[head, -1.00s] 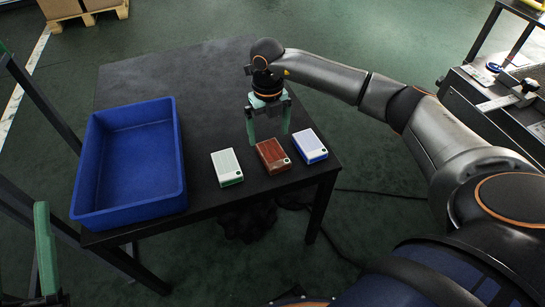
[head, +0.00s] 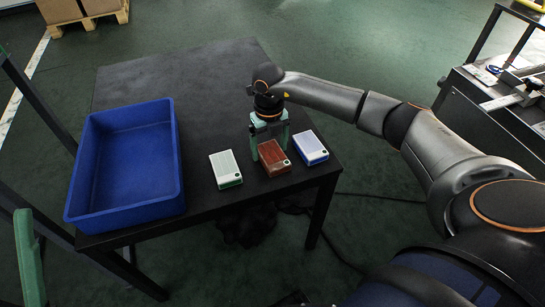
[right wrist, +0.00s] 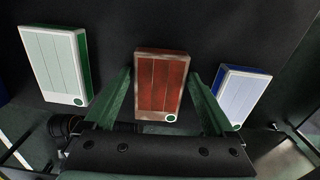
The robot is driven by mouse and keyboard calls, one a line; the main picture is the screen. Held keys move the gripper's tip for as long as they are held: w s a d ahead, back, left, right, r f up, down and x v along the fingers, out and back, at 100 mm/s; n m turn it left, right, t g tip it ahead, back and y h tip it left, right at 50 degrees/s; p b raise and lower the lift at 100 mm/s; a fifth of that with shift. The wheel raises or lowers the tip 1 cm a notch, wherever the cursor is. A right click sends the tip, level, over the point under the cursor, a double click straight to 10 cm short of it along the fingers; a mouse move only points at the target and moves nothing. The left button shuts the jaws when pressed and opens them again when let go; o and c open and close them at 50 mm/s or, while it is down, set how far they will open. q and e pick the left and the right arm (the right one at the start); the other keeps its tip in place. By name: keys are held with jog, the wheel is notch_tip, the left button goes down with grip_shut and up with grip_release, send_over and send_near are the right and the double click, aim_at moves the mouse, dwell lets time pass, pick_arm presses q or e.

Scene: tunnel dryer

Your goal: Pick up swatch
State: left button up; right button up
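Three box-shaped swatches lie in a row on the black table (head: 150,70). The left one is pale with green sides (head: 226,168), the middle one is reddish brown (head: 273,160), and the right one is white with blue sides (head: 310,148). My right gripper (head: 270,148) is open and lowered over the brown swatch. In the right wrist view its green fingers (right wrist: 160,100) stand on either side of the brown swatch (right wrist: 161,82), with a small gap visible. My left gripper (head: 28,262) shows only partly at the left edge; its finger opening is not visible.
An empty blue bin (head: 125,165) stands on the left of the table. A grey workbench (head: 500,105) with tools is at the right. A pallet with boxes (head: 85,12) is on the floor at the far left. The table's back part is clear.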

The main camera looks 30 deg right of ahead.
jog(key=c, duration=1)
jog(key=shift+r, duration=0.1)
